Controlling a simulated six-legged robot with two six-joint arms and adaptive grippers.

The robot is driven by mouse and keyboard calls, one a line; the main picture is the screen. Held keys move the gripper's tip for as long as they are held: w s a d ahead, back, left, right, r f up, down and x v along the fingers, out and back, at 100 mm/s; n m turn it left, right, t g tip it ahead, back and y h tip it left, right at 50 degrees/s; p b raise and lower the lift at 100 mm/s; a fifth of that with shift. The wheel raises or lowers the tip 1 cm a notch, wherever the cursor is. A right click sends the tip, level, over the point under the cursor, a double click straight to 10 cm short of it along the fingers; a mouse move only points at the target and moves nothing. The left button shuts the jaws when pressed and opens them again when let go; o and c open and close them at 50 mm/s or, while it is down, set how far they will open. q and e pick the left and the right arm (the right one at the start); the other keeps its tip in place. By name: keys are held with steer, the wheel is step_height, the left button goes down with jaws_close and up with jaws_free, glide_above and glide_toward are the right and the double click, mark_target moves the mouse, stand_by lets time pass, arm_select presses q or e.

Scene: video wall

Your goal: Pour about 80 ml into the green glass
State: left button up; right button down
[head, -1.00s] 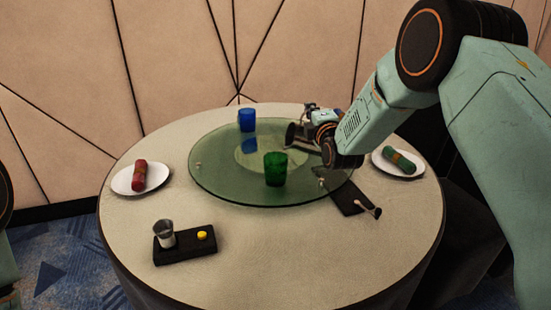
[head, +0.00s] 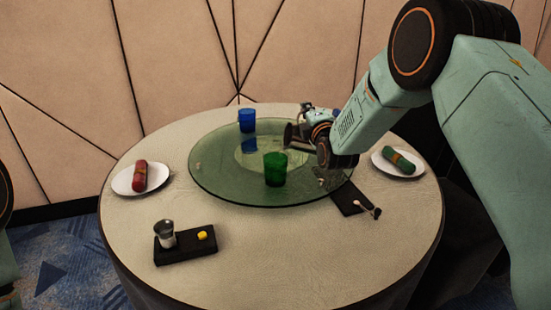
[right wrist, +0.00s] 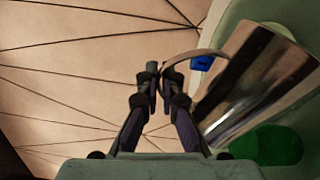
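The green glass (head: 275,169) stands upright near the front of the glass turntable (head: 215,178). I cannot make out a liquid level in it. My right gripper (head: 318,126) is above the turntable, behind and to the right of the green glass. In the right wrist view its fingers (right wrist: 156,88) are shut on the thin curved handle of a shiny metal jug (right wrist: 255,85). The jug looks tilted in that view, with the green glass (right wrist: 278,145) beside its lower end. No stream of liquid shows. My left gripper is out of view.
A blue glass (head: 247,120) stands at the turntable's back. Plates with a red napkin roll (head: 140,174) and a green one (head: 398,160) lie left and right. A black tray (head: 185,253) holds a metal cup (head: 165,235) and a yellow item. A dark mat (head: 347,197) lies right.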

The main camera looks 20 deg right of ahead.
steer(key=shift+w+a+r+n+p, duration=0.1)
steer(key=shift+a+r+n+p, duration=0.15)
steer(key=shift+a, duration=0.15)
steer(key=shift+a+r+n+p, duration=0.15)
steer(key=shift+a+n, duration=0.1)
steer(key=shift+a, duration=0.15)
stand_by(0.5)
steer(key=shift+d, duration=0.2)
steer(key=d, duration=0.1)
steer(key=d+f+m+b, duration=0.1)
steer(key=d+m, duration=0.1)
steer(key=shift+s+d+f+b, duration=0.1)
steer(key=shift+s+f+b, duration=0.15)
steer(key=shift+f+b, duration=0.1)
steer(key=shift+w+d+f+m, duration=0.1)
steer(key=shift+d+m, duration=0.25)
steer(key=shift+m, duration=0.05)
steer(key=shift+d+f+m+b, duration=0.5)
steer(key=shift+d+f+m, duration=0.1)
steer(key=shift+m, duration=0.4)
steer(key=shift+d+f+m+b, duration=0.3)
steer(key=shift+d+f+m, duration=0.25)
steer(key=shift+f+m, duration=0.1)
steer(key=shift+a, duration=0.1)
steer(key=shift+s+r, duration=0.15)
steer(key=shift+s, duration=0.05)
